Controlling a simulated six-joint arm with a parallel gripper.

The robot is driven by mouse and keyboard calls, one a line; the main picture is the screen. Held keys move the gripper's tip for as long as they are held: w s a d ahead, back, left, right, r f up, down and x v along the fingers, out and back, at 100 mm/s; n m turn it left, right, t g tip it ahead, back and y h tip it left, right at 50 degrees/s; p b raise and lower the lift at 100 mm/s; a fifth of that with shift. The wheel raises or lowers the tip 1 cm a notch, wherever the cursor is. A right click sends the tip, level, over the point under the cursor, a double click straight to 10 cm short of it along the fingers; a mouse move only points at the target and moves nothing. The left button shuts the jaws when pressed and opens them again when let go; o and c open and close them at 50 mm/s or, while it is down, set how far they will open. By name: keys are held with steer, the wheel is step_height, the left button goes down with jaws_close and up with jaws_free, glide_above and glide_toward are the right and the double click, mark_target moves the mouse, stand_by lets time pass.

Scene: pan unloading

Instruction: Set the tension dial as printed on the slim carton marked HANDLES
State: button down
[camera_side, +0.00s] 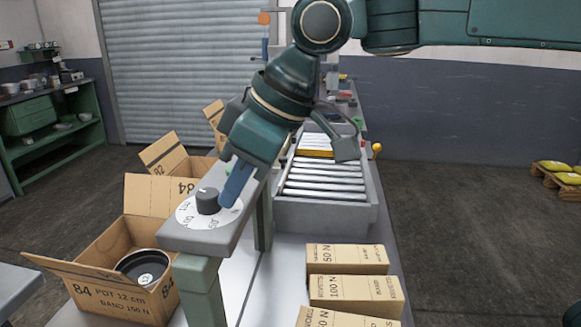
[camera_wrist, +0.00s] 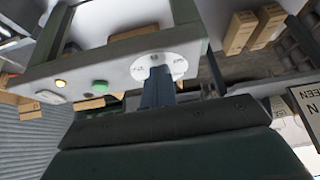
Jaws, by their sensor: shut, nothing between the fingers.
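The tension dial is a black knob (camera_side: 207,201) on a white round plate (camera_side: 190,217) with printed numbers, set on a grey stand. Where the knob points is not clear. My gripper (camera_side: 229,203) is shut and empty, its blue fingers slanting down just right of the knob at the plate. I cannot tell whether they touch it. In the wrist view the fingers (camera_wrist: 158,70) cover the knob and part of the plate (camera_wrist: 178,66). Slim cartons lie at the lower right, one marked 100 N (camera_side: 355,291) and one 50 N (camera_side: 345,258); the word HANDLES is not legible.
An open box (camera_side: 106,295) marked POT 12 cm, BAND 150 N holds a dark pot (camera_side: 142,267) left of the stand. A roller conveyor (camera_side: 324,180) runs behind. The wrist view shows a green button (camera_wrist: 100,87) and a yellowish one (camera_wrist: 60,83) on the panel.

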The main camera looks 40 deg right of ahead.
steer(key=shift+w+d, duration=0.45)
steer(key=shift+w, duration=0.15)
stand_by(0.7)
steer(key=shift+s+d, duration=0.2)
steer(key=shift+d, duration=0.2)
steer(key=shift+r, duration=0.1)
stand_by(0.3)
steer(key=shift+r, duration=2.9)
steer(key=shift+s+a+r, duration=0.25)
steer(key=shift+s+a, duration=0.2)
steer(key=shift+a, duration=0.1)
steer(key=shift+s+a+r, duration=0.25)
steer(key=shift+s+a, duration=0.15)
steer(key=shift+a, duration=0.15)
steer(key=shift+f, duration=0.15)
steer(key=shift+f, duration=3.35)
